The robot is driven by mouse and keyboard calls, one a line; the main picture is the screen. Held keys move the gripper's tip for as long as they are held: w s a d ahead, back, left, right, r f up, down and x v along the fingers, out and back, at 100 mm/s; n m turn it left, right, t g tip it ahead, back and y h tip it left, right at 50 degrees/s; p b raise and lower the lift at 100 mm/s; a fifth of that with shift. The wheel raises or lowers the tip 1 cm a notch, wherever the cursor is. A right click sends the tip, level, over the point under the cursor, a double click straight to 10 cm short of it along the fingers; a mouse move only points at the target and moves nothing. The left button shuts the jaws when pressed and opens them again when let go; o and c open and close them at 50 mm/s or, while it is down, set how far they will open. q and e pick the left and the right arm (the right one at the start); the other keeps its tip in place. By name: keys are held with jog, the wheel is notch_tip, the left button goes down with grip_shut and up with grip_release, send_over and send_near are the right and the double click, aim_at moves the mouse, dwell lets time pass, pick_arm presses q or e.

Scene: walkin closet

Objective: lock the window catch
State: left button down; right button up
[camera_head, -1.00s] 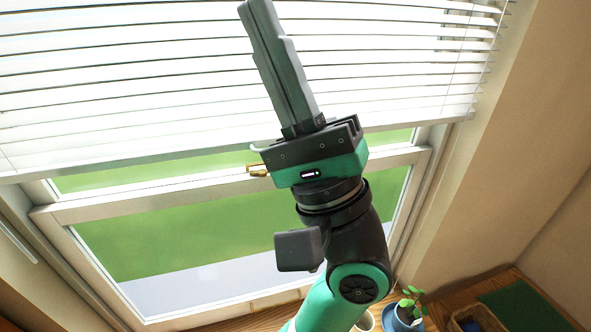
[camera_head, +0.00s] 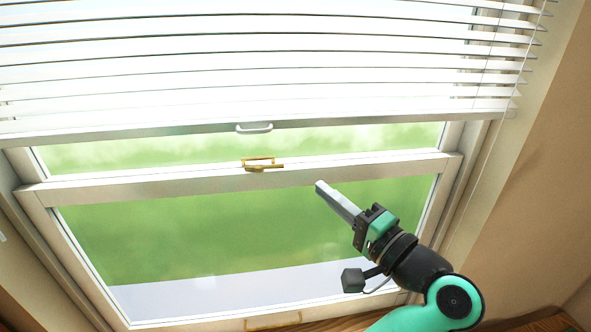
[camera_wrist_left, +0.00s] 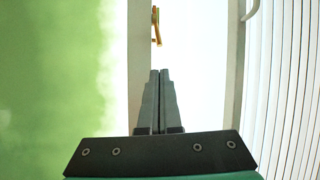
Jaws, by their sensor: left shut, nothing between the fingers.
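The brass window catch (camera_head: 262,165) sits on the white meeting rail (camera_head: 150,184) of the sash window, near its middle. Its lever points to the right along the rail. In the left wrist view the catch (camera_wrist_left: 156,27) shows beyond the fingertips, at the top. My left gripper (camera_head: 319,186) is shut and empty, to the right of the catch and a little below it, apart from it. Its fingers point up and left. The left gripper also shows in its wrist view (camera_wrist_left: 160,72). My right gripper is in neither view.
White blinds (camera_head: 250,70) hang over the upper window, with a pale handle (camera_head: 254,128) at their bottom rail. A brass lift handle (camera_head: 273,321) is on the lower sash. The wall (camera_head: 535,170) is close on the right.

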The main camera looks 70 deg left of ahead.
aim_at(297, 167)
pick_arm(q)
jog(key=p+x, duration=0.4)
jog(key=x, duration=0.5)
jog(key=shift+s+a+r, duration=0.1)
jog(key=shift+r, duration=0.05)
jog(key=shift+s+a, duration=0.1)
jog(key=shift+a, duration=0.3)
